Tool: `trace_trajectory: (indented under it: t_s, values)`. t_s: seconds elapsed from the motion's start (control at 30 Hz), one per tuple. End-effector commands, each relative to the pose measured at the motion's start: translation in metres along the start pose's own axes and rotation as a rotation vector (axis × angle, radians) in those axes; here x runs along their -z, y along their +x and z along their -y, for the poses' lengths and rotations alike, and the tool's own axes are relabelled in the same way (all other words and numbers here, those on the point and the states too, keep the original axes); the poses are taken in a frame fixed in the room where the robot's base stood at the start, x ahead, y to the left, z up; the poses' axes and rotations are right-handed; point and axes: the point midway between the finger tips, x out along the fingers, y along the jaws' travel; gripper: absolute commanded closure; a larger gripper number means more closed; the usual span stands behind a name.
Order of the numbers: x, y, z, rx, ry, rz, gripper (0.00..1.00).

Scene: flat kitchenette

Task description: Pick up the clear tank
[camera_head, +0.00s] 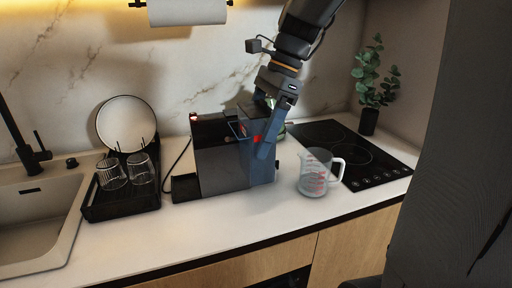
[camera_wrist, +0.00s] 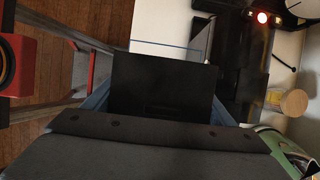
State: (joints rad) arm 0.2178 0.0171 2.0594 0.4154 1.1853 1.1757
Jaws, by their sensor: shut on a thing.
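The clear tank (camera_head: 263,172) looks blue-tinted and see-through. It stands upright at the right end of the dark coffee machine (camera_head: 220,157), on the counter. My gripper (camera_head: 256,138) reaches down from above, shut on the tank; a finger with a red patch lies against its near side. In the wrist view, bluish tank walls (camera_wrist: 98,101) flank a dark panel, just beyond the grey gripper body. The far finger is mostly hidden. I cannot tell whether the tank is lifted off its seat.
A measuring jug (camera_head: 315,173) stands close on the right, before the black cooktop (camera_head: 352,150). A dish rack (camera_head: 120,198) with glasses and a plate, and the sink (camera_head: 38,225), are at left. A plant (camera_head: 372,85) stands at back right. The front counter strip is clear.

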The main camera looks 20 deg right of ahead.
Motion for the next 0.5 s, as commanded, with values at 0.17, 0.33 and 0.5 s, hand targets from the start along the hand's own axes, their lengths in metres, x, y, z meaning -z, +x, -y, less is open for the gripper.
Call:
trace_trajectory:
  t_s: [0.17,0.33,0.5]
  values:
    - [-0.007,-0.019,0.001,0.004,-0.001,0.000,0.73]
    - [-0.013,-0.033,0.001,0.004,-0.002,0.000,0.73]
    - [-0.018,-0.043,0.001,0.004,-0.001,0.000,0.73]
